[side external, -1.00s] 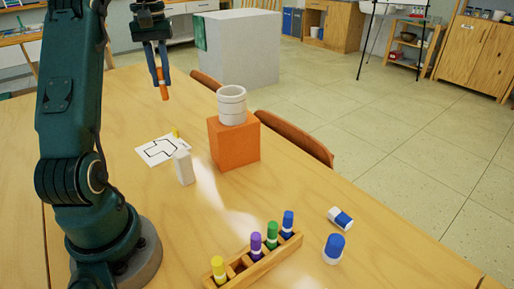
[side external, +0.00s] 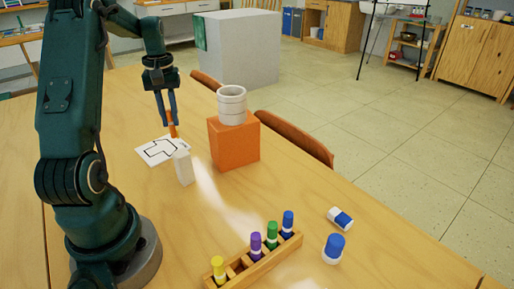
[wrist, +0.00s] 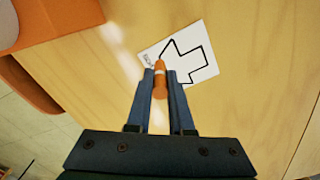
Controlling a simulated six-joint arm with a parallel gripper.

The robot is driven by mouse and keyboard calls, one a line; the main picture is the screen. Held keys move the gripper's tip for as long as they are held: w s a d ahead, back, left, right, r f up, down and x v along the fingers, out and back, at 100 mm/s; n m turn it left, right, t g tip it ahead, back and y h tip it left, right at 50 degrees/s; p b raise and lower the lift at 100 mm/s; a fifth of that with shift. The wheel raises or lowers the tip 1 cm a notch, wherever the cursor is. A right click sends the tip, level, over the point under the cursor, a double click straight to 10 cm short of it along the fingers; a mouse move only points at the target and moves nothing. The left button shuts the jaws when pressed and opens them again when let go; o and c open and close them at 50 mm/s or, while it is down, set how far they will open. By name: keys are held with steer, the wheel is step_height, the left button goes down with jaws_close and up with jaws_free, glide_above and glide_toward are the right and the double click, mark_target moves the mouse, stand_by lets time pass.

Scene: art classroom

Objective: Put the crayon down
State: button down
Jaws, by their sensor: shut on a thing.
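I cannot tell whether the tip touches the paper or table.
A white block (side external: 184,168) stands by the paper. An orange box (side external: 234,147) bears a white ribbed cup (side external: 232,106). A wooden rack (side external: 262,262) holds several coloured pens.

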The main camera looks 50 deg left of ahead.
mark_target(174, 137)
steer(key=shift+f, duration=1.85)
steer(key=shift+f, duration=0.15)
steer(key=c, duration=0.8)
jaws_free()
